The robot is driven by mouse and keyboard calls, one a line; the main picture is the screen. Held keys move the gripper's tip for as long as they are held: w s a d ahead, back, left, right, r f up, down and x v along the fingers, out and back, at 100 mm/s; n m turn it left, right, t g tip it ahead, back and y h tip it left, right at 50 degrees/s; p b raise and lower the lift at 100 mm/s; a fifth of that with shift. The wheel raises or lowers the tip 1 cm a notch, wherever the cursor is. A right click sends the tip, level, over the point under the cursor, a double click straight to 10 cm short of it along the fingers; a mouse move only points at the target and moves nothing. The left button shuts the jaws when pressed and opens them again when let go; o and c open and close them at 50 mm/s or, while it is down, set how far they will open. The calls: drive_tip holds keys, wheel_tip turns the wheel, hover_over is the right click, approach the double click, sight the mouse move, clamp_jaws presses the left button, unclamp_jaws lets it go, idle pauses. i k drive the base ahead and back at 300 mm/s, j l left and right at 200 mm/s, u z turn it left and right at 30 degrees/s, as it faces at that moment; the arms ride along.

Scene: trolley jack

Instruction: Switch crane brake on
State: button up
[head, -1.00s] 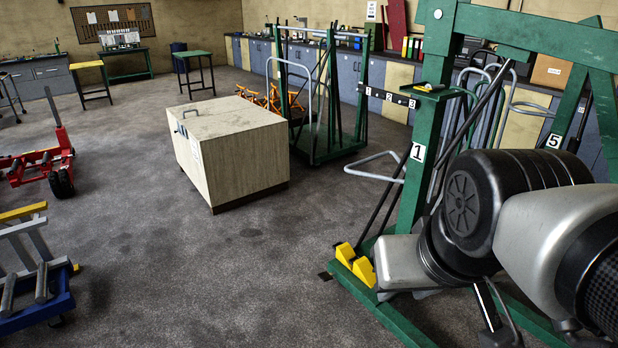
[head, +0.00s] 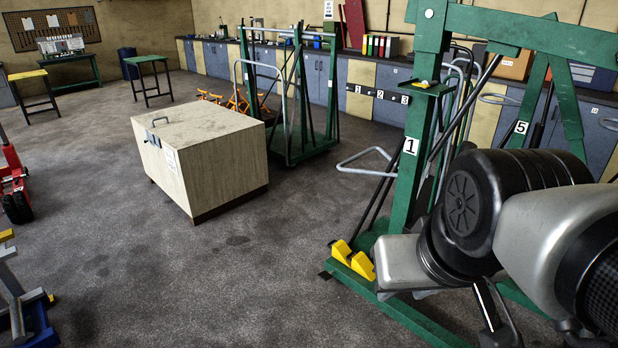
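The green crane frame (head: 415,125) stands at the right in the head view, its upright marked with a white label 1. Two yellow wedge-shaped pieces (head: 352,260) sit at its foot on the green base rail (head: 402,318). I cannot tell whether they are the brake, or whether it is on or off. My silver and black arm covers much of the crane's lower right. What seems to be my gripper (head: 492,312) shows partly at the bottom edge, right of the yellow pieces and apart from them in the picture. Its fingers are not clear.
A pale box with a handle (head: 200,160) stands on the floor left of the crane. Behind it is a green trolley (head: 315,145). A red jack (head: 14,185) and a blue stand (head: 35,325) are at the left edge. The grey floor (head: 220,285) in front is clear.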

sight(326, 276)
drive_tip(key=j+z, duration=0.15)
drive_tip(key=z, duration=0.9)
drive_tip(key=i+j, duration=0.3)
drive_tip(key=j, duration=0.2)
drive_tip(key=i+j+z, duration=0.1)
drive_tip(key=i+j, duration=0.15)
drive_tip(key=j, duration=0.25)
drive_tip(key=i+j+z, duration=0.1)
drive_tip(key=i+j, duration=0.15)
drive_tip(key=j, duration=0.25)
drive_tip(key=i+j, duration=0.25)
drive_tip(key=j, duration=0.3)
drive_tip(key=i+j+z, duration=0.1)
drive_tip(key=i+j, duration=0.15)
drive_tip(key=j, duration=0.25)
drive_tip(key=i+j, duration=0.2)
drive_tip(key=j, duration=0.35)
drive_tip(key=i+j+z, duration=0.15)
drive_tip(key=j, duration=0.4)
drive_tip(key=i+j, duration=0.3)
drive_tip(key=j, duration=0.3)
